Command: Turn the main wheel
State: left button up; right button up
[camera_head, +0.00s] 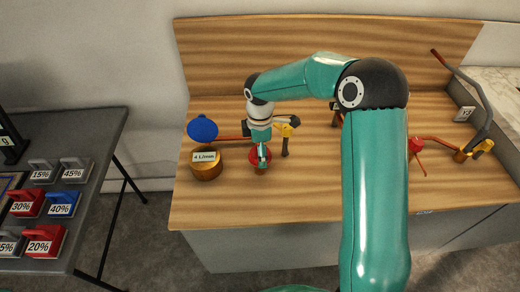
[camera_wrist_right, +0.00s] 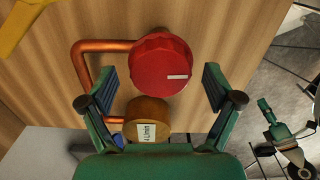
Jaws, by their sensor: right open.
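A red wheel (camera_wrist_right: 162,66) with a white mark shows in the right wrist view, between my open fingers. It sits by a bent copper pipe (camera_wrist_right: 82,62) on the wooden panel. In the head view a bit of the red wheel (camera_head: 262,156) shows below my right wrist. My right gripper (camera_wrist_right: 160,92) is open, with one finger on each side of the wheel and gaps to it. Whether the wheel lies deep between the fingers I cannot tell. A small green arm end, apparently my left gripper (camera_wrist_right: 268,115), shows far off at the right of the wrist view; its fingers are unclear.
A round gauge marked 4 L/min (camera_head: 206,166) and a blue wheel (camera_head: 202,128) are close by on the left. A yellow valve (camera_head: 284,130) is just right. My arm covers the bench's middle. Weights (camera_head: 44,240) lie on a left table (camera_head: 98,130).

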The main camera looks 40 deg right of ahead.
jog(key=shift+c, duration=0.2)
jog(key=c, duration=1.1)
jog(key=shift+m, duration=0.3)
